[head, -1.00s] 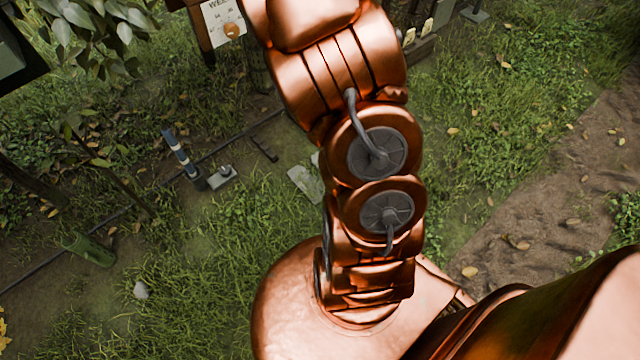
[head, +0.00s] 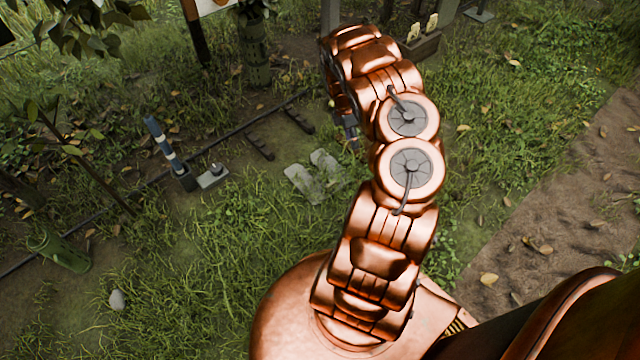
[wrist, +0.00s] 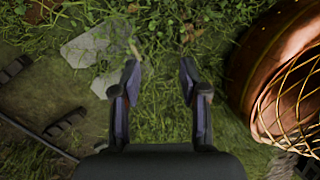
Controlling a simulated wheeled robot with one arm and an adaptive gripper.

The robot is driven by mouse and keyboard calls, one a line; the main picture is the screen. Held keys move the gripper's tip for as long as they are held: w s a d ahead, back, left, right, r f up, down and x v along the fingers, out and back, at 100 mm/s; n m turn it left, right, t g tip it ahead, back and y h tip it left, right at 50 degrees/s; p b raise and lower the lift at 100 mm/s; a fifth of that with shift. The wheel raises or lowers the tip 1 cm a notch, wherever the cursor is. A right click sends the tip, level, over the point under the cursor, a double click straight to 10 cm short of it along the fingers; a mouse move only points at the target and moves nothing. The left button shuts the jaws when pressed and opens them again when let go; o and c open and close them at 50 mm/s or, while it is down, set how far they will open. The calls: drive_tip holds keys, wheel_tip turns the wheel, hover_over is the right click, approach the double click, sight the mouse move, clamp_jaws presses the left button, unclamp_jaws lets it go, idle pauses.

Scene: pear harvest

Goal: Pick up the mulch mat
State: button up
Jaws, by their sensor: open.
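My gripper (wrist: 160,78) is open and empty in the wrist view, its two dark fingers pointing over grass. In the head view a dark part of it (head: 347,132) shows below the end of my arm, largely hidden by the arm. I cannot surely make out a mulch mat in either view. Two pale grey flat slabs lie on the ground left of the gripper: one (head: 303,183) and another (head: 326,161) in the head view. In the wrist view the larger slab (wrist: 92,46) lies ahead and left of the left finger, and the smaller (wrist: 106,84) partly behind that finger.
A blue-and-white post (head: 160,140) stands beside a small grey block (head: 212,176). A green tube (head: 62,250) lies lower left. A bare dirt path (head: 560,220) runs at right.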

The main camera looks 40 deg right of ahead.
wheel_tip(320, 180, down, 13)
drive_tip(key=w+a+n+t+y+b, duration=0.1)
drive_tip(key=n+b, duration=0.1)
drive_tip(key=b, duration=0.2)
drive_tip(key=n+t+y+b, duration=0.2)
drive_tip(key=b, duration=0.2)
hover_over(332, 183)
drive_tip(key=f, duration=0.8)
drive_tip(key=shift+d+f, duration=0.15)
drive_tip(key=shift+d, duration=0.2)
drive_tip(key=shift+a+f+b, duration=0.15)
drive_tip(key=shift+f+b, duration=0.55)
drive_tip(key=shift+f, duration=0.55)
drive_tip(key=shift+a+f+b, duration=0.2)
drive_tip(key=shift+f+b, duration=0.55)
drive_tip(key=shift+f, duration=0.5)
drive_tip(key=shift+a+f+b, duration=0.15)
drive_tip(key=shift+f+b, duration=0.55)
drive_tip(key=shift+f, duration=0.55)
drive_tip(key=shift+r, duration=0.1)
clamp_jaws()
